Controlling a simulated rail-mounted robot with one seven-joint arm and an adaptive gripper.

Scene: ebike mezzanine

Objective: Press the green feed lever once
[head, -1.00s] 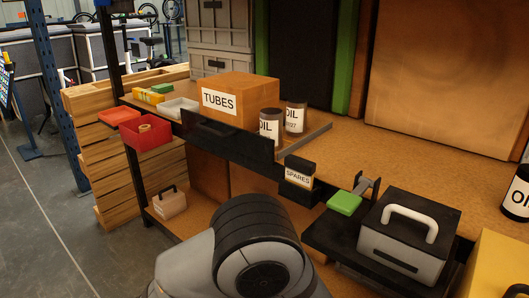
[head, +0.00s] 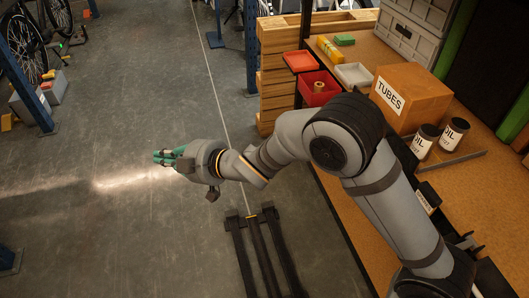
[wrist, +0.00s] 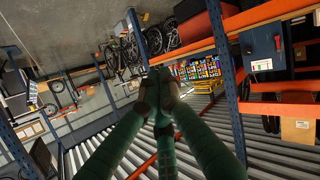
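My gripper (head: 160,157), with green fingers, is out over the open floor at the left in the head view, well away from the bench. In the wrist view its fingers (wrist: 158,82) run together toward the tips. I cannot tell whether a gap is left between them, and I see nothing held. The green feed lever does not show in either current view. A small metal bracket (head: 468,242) shows at the lower right beside my forearm, which covers the area around it.
A black floor frame (head: 252,217) lies below my arm. The wrist view faces a roller conveyor (wrist: 215,125) and orange-beamed racking (wrist: 260,22).

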